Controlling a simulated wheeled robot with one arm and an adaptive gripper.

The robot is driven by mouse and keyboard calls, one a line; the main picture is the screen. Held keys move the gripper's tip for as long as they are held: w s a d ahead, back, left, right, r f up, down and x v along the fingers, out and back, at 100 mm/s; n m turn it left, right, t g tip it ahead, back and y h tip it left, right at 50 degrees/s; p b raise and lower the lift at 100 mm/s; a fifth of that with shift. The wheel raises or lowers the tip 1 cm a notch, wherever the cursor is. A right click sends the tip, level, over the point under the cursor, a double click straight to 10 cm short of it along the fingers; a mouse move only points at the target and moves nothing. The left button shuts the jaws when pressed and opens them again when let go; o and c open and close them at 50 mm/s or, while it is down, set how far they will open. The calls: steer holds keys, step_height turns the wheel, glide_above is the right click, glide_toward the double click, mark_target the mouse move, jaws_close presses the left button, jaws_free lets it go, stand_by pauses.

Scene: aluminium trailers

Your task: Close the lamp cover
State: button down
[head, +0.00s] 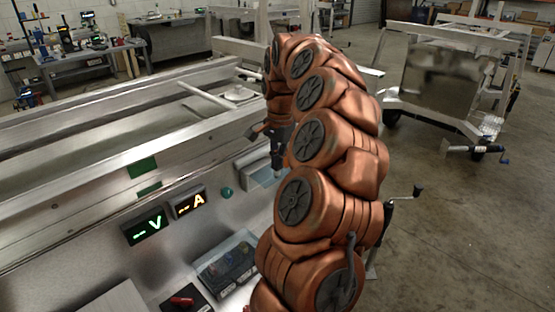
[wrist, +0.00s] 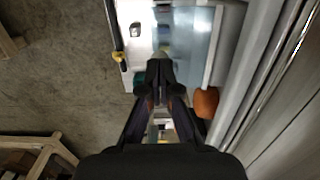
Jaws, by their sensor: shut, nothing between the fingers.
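My gripper (head: 277,150) is shut and empty, pointing down over the far right part of the metal panel. In the wrist view my gripper (wrist: 160,72) has its fingertips together, just below a pale blue, see-through plate (wrist: 192,35) that looks like the lamp cover. In the head view a pale, see-through piece (head: 262,178) lies below my gripper, partly hidden by my arm. I cannot tell the cover's exact angle, or whether the fingertips touch it. A second clear cover (head: 226,264) lies over dark parts nearer the front.
Green "V" (head: 146,227) and orange "A" (head: 188,202) displays and a teal knob (head: 227,192) sit on the panel. A red-handled part (head: 182,301) is at the front. A crank handle (head: 417,191) sticks out right of my arm. Open floor lies to the right.

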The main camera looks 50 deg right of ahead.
mark_target(279, 179)
steer(key=shift+s+f+t+b, duration=0.2)
steer(key=shift+f+t+b, duration=0.25)
steer(key=shift+b, duration=1)
steer(key=f+t+b, duration=0.1)
steer(key=b, duration=0.3)
steer(key=s+f+t+b, duration=0.1)
steer(key=t+b, duration=0.1)
steer(key=b, duration=0.2)
steer(key=shift+s+f, duration=0.1)
steer(key=shift+f, duration=0.2)
step_height(279, 179, down, 8)
steer(key=w+t+b, duration=0.2)
steer(key=t+b, duration=0.6)
steer(key=b, duration=1)
steer(key=shift+b, duration=0.4)
steer(key=shift+w+t, duration=0.15)
steer(key=shift+t, duration=0.1)
steer(key=shift+r, duration=0.25)
steer(key=shift+r+p, duration=0.45)
steer(key=shift+r, duration=0.15)
